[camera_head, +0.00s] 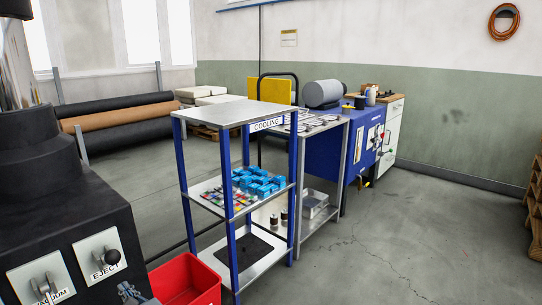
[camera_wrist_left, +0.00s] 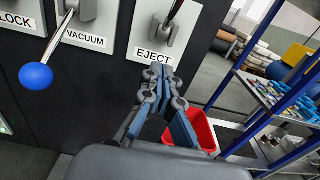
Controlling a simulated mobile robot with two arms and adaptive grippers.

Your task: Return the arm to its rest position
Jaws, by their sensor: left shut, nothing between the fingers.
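My left gripper (camera_head: 130,292) shows at the bottom left of the head view, low in front of the black machine (camera_head: 70,225). In the left wrist view its fingers (camera_wrist_left: 157,72) are together and empty, pointing at the panel just below the EJECT label. The EJECT lever (camera_head: 107,257) has a black knob in the head view; its lower part (camera_wrist_left: 170,22) shows above the gripper in the wrist view. The VACUUM lever (camera_head: 43,288) stands beside it; in the wrist view it slants down to a blue knob (camera_wrist_left: 36,76). I cannot tell whether the fingertips touch the panel.
A red bin (camera_head: 187,282) stands on the floor right of the machine. The blue-legged COOLING rack (camera_head: 232,112) holds several blue parts (camera_head: 262,182). A blue bench (camera_head: 335,150) and white cabinet (camera_head: 392,130) stand behind.

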